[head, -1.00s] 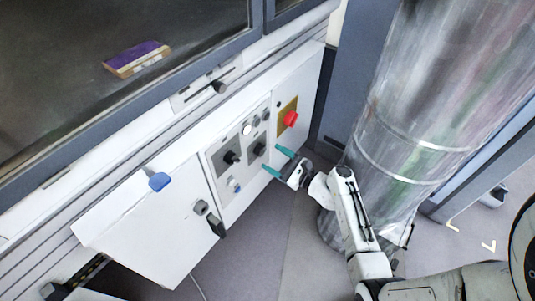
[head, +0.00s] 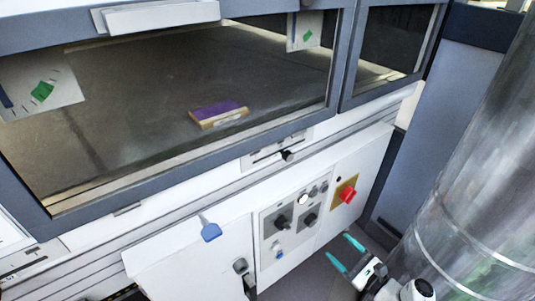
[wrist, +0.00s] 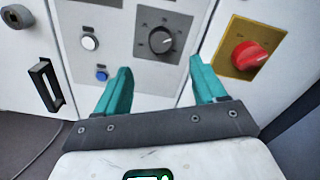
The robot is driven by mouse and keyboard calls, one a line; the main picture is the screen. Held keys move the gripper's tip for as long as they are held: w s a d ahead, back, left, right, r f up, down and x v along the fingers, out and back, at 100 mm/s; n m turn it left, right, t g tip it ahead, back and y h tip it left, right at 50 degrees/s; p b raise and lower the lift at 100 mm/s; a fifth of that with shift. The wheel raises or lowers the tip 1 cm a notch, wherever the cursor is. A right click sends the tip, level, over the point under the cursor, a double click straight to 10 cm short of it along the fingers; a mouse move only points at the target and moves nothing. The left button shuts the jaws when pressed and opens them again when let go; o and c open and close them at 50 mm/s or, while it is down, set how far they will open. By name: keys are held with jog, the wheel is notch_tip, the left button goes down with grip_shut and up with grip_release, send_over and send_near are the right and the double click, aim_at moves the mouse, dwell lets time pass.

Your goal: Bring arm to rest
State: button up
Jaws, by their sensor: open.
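My gripper (head: 344,253) has teal fingers and is open and empty. In the head view it is at the lower right, in front of the white cabinet below the tunnel window. In the wrist view my gripper (wrist: 160,82) shows its two fingers apart, with the grey control panel (wrist: 150,45) behind them. A black rotary knob (wrist: 160,40) shows between and above the fingertips. The red rotary switch (wrist: 249,55) on its yellow plate lies right of the right finger. I cannot tell any contact with the panel.
The tunnel window holds a purple-topped block (head: 218,114) on the dark bed. A slider with a black knob (head: 287,156) sits below the window. A large grey metal duct (head: 480,200) stands close on the right.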

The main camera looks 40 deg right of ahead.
jog(key=s+a+r+n+g+y+p, duration=0.1)
jog(key=s+a+n+g+y+p, duration=0.3)
jog(key=a+n, duration=0.5)
jog(key=s+a+r+n+g+y+p, duration=0.1)
jog(key=a+r+n+g+y+p, duration=0.1)
jog(key=a+n+g, duration=0.65)
jog(key=s+d+r+n+g+h+p, duration=0.2)
jog(key=s+r+n+g+h+p, duration=0.2)
jog(key=s+r+n, duration=0.6)
jog(key=r+n+h+p, duration=0.1)
jog(key=n+h, duration=0.1)
jog(key=n, duration=0.1)
jog(key=shift+s+r+h, duration=0.3)
jog(key=shift+r+h, duration=0.05)
jog(key=shift+h, duration=0.05)
jog(key=shift+g, duration=0.25)
jog(key=shift+s+a+r, duration=0.25)
jog(key=shift+a, duration=0.2)
jog(key=shift+c, duration=0.4)
